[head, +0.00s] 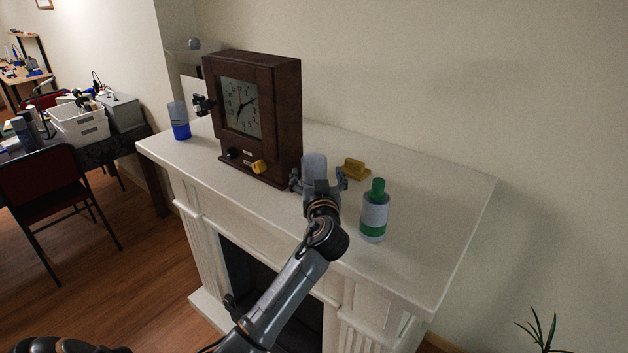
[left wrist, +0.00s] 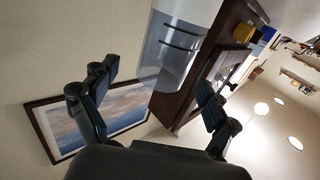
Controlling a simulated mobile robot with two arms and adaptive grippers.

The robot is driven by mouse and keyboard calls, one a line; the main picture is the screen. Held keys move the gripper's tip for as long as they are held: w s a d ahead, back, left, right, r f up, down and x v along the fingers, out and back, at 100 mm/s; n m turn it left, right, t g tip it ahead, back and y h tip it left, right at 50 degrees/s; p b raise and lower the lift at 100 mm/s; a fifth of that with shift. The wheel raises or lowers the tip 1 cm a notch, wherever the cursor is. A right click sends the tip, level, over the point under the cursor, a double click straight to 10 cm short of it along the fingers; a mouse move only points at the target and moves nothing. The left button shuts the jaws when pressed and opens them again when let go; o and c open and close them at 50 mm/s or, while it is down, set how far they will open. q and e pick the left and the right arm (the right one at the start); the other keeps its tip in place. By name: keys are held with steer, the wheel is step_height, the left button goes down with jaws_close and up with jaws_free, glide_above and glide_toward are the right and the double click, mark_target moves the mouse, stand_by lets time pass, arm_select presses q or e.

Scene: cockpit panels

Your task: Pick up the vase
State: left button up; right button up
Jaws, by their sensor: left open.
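A grey, partly see-through cylinder (head: 314,165), which looks like the vase, stands upright on the white mantel in front of the clock. My left gripper (head: 319,182) is open, with one finger on either side of the cylinder's lower part. In the left wrist view the cylinder (left wrist: 172,52) shows ahead of and partly between the open fingers (left wrist: 157,82), with two dark lines on it. Whether a finger touches it, I cannot tell. My arm hides its base in the head view. My right gripper is not in view.
A green-and-grey bottle (head: 374,212) stands close to the right of my gripper. A yellow object (head: 353,169) lies behind it. A dark wooden clock (head: 281,122) stands behind left, with a blue cup (head: 179,122) beyond. The mantel's (head: 445,205) right end is clear.

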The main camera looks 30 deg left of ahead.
mark_target(314, 164)
arm_select(q)
steer(key=p+x, duration=0.1)
steer(key=x, duration=0.1)
steer(key=p+x, duration=0.1)
steer(key=x, duration=0.1)
steer(key=shift+a+r, duration=0.2)
steer(key=shift+a, duration=0.15)
steer(key=shift+w+a+f, duration=0.1)
steer(key=shift+w+a, duration=0.05)
steer(key=shift+w, duration=0.05)
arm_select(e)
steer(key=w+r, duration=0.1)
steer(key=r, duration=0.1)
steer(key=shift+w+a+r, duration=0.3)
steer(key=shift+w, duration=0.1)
arm_select(q)
steer(key=shift+c, duration=0.2)
steer(key=c, duration=1.8)
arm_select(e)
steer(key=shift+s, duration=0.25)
